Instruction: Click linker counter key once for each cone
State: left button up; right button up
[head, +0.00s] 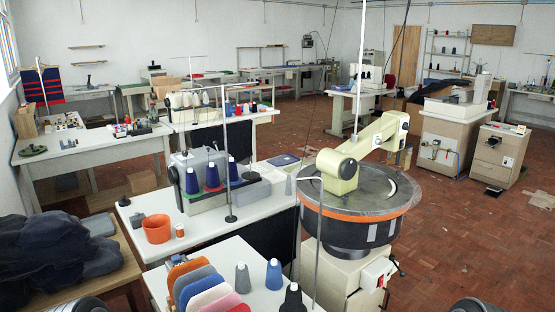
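The round linker-like machine (360,207) with an orange band and a cream arm stands right of centre on a cream cabinet. A small white box with a red part (378,272) is on its side; I cannot tell whether it bears the counter key. On the front table stand a grey cone (243,278), a blue cone (274,275) and a black cone (293,299). Dark blue cones (212,175) stand on the grey machine behind. More cones show on the table farther back (250,107). Neither of my grippers is in view.
The front table (213,262) holds a row of coloured fabric pieces (205,290). An orange pot (157,229) stands on the white table behind it. Dark cloth (50,260) lies heaped at left. A thin upright rod rises before the round machine. Brick-coloured floor (450,240) is open at right.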

aim_at(177, 258)
jog(key=i+u, duration=0.65)
jog(key=u, duration=0.15)
